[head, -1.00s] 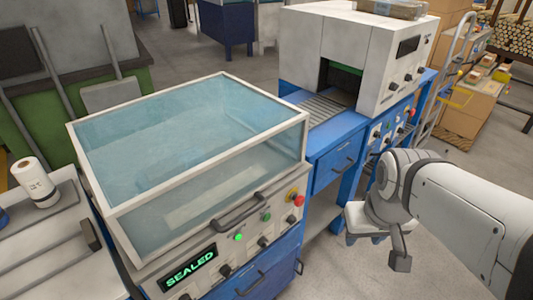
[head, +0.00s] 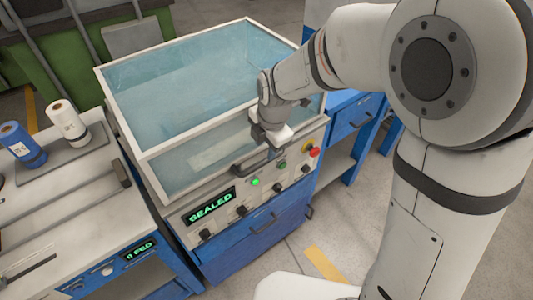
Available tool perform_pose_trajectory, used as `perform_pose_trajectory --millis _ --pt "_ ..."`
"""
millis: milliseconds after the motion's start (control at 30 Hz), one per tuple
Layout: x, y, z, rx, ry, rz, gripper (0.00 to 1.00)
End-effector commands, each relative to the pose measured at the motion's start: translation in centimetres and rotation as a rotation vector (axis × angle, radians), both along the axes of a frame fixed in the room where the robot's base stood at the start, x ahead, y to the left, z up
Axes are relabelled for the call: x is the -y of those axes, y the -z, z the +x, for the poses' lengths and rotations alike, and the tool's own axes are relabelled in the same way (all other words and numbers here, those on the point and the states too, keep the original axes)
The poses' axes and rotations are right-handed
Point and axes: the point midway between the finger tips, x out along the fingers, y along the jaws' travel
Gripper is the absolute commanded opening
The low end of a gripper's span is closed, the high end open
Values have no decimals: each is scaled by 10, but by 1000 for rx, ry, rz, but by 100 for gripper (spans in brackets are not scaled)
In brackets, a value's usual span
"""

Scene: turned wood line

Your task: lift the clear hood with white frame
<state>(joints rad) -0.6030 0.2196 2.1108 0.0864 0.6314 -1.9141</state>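The clear hood with white frame (head: 147,154) is down on the white and blue machine, its bluish see-through panels closed over the top. Its dark bar handle (head: 240,168) is at the lower front edge, above the control panel. My gripper (head: 275,150) is at the right end of the handle, in front of the hood's front face. One finger shows pointing down there; the other is hidden, so the opening and any contact with the handle cannot be made out. A pale shape shows inside the hood.
The machine's front panel has a green "SEALED" display (head: 209,206), several knobs and a red button (head: 314,152). A bench with a blue roll (head: 22,145) and a white roll (head: 67,122) adjoins on the left. Bare floor (head: 290,250) lies in front.

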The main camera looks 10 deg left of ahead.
Motion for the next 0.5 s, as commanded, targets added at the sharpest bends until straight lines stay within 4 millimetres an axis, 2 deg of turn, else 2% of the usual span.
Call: perform_pose_trajectory --millis 300,500 --pt "-6 49 5 -4 3 -3 38" --pt "-8 66 8 -2 5 -1 38"
